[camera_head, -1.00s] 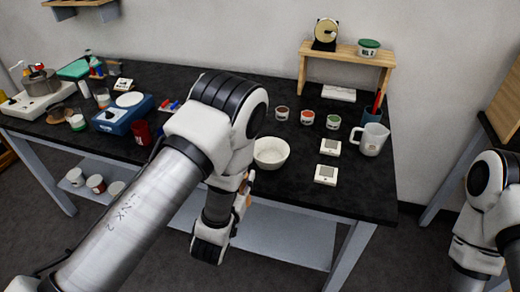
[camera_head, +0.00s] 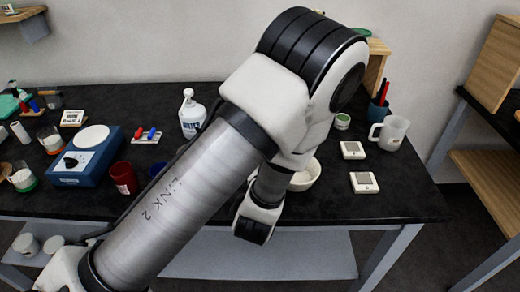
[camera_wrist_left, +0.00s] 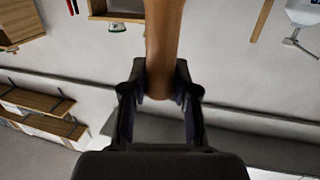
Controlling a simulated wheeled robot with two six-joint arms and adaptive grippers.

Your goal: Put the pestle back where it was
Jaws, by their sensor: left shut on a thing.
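The pestle (camera_wrist_left: 163,45) is a smooth brown shaft with a rounded end, seen in the left wrist view. My left gripper (camera_wrist_left: 160,97) is shut on it near that end, and its far end runs out of the top of the picture. In the head view my left arm hides the gripper and the pestle. A white bowl (camera_head: 305,177), which looks like the mortar, stands on the black bench and is partly hidden by my left arm. My right gripper is not in view.
Two small white devices (camera_head: 352,149) (camera_head: 364,181) lie right of the bowl, before a white pitcher (camera_head: 389,133) and a blue pen cup (camera_head: 377,111). A blue instrument (camera_head: 88,157), a red cup (camera_head: 123,178) and a white bottle (camera_head: 191,116) stand left. My arm covers most of the wooden riser (camera_head: 376,66).

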